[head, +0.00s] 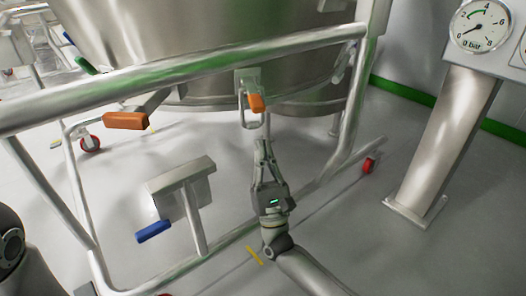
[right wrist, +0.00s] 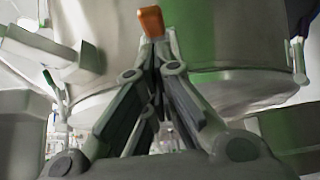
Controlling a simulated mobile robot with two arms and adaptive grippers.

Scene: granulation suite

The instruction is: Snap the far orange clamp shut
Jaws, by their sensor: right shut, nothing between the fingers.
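An orange clamp (head: 256,103) with a metal loop hangs on the steel vessel's lower side, behind the frame's top rail. A second orange handle (head: 125,121) points left on the nearer left side of the frame. My right gripper (head: 263,146) is shut and empty, pointing up just below the first clamp's loop. In the right wrist view, the orange tip (right wrist: 151,20) shows right above the shut fingertips (right wrist: 153,48); I cannot tell whether they touch. My left gripper is not in view.
A steel tubular frame (head: 190,79) runs around the vessel (head: 215,40). A blue-handled lever (head: 153,232) and a steel plate (head: 180,174) stand left of my right arm. A steel post (head: 445,145) with a pressure gauge (head: 483,25) stands right.

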